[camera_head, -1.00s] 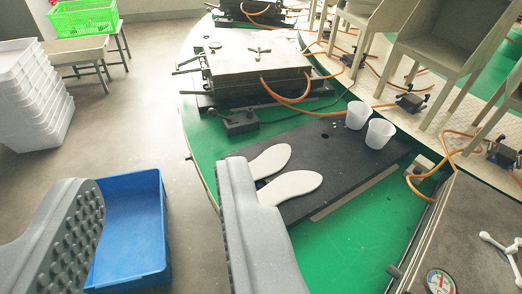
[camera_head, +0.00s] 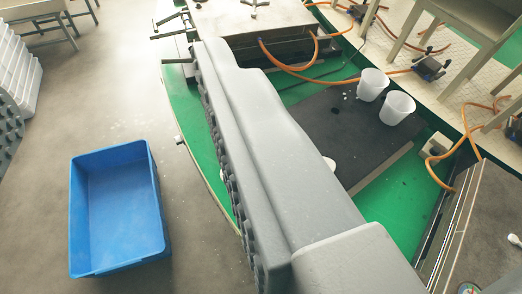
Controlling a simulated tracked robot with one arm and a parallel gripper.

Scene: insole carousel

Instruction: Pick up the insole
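My gripper (camera_head: 108,110) is open and empty. Its right grey finger fills the middle of the view, and only a bit of the left finger's studded pad shows at the left edge. The white insoles are almost wholly hidden behind the right finger; a small white bit of an insole (camera_head: 331,163) shows at that finger's right edge. The dark board (camera_head: 350,135) they lie on shows to the right of the finger. The gap between my fingers lies over the grey floor, left of the insoles.
A blue crate (camera_head: 160,205) stands empty on the floor at left. Two white cups (camera_head: 397,107) stand on the board. A metal press (camera_head: 225,18) with orange hoses is at the back of the green carousel (camera_head: 405,200). Chairs and white stacked trays (camera_head: 20,70) are at the edges.

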